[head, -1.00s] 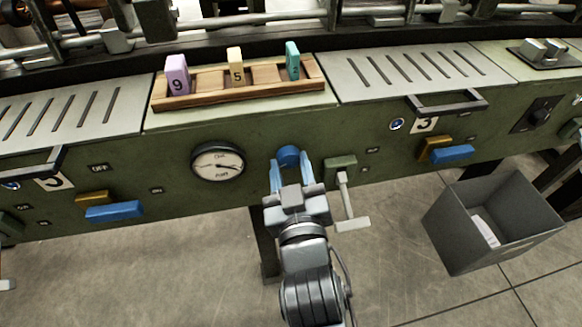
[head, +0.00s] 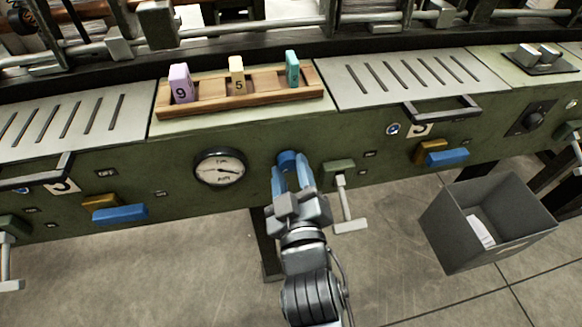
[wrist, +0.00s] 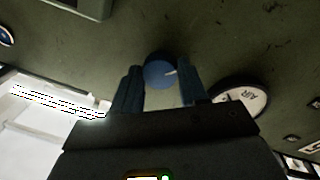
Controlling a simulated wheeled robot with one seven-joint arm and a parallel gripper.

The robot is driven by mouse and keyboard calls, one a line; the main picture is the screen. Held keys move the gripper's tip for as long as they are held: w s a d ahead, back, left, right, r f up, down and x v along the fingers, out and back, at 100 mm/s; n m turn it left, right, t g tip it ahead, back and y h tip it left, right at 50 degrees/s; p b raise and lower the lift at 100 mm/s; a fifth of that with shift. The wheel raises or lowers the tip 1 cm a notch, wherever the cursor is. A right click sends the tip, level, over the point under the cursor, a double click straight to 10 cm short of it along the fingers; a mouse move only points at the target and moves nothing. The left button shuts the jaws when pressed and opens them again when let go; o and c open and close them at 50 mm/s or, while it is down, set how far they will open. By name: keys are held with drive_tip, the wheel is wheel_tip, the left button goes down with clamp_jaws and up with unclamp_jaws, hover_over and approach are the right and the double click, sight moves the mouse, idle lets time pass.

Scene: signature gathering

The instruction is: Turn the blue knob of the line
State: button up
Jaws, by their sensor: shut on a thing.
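The blue knob (head: 287,158) sits on the front of the green panel, right of the round gauge. My gripper (head: 291,168) reaches up to it with blue fingers and is shut on it. In the wrist view the knob (wrist: 158,71) lies between the fingertips (wrist: 164,78), with a short white mark toward its right side. The fingers hide part of the knob in the head view.
A T-shaped lever (head: 345,200) hangs close to the right of my gripper. A wooden rack (head: 205,103) with numbered tiles stands on the panel top. A grey bin (head: 455,232) stands on the floor at the right. The floor below is mostly clear.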

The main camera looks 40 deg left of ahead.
drive_tip(key=shift+n+p, duration=0.5)
drive_tip(key=shift+n, duration=0.6)
drive_tip(key=o, duration=1.1)
drive_tip(key=shift+c, duration=0.2)
drive_tip(key=p+v, duration=0.1)
drive_tip(key=v, duration=0.6)
drive_tip(key=shift+s+d, duration=0.25)
drive_tip(key=shift+d, duration=0.05)
drive_tip(key=shift+f, duration=0.1)
idle(0.6)
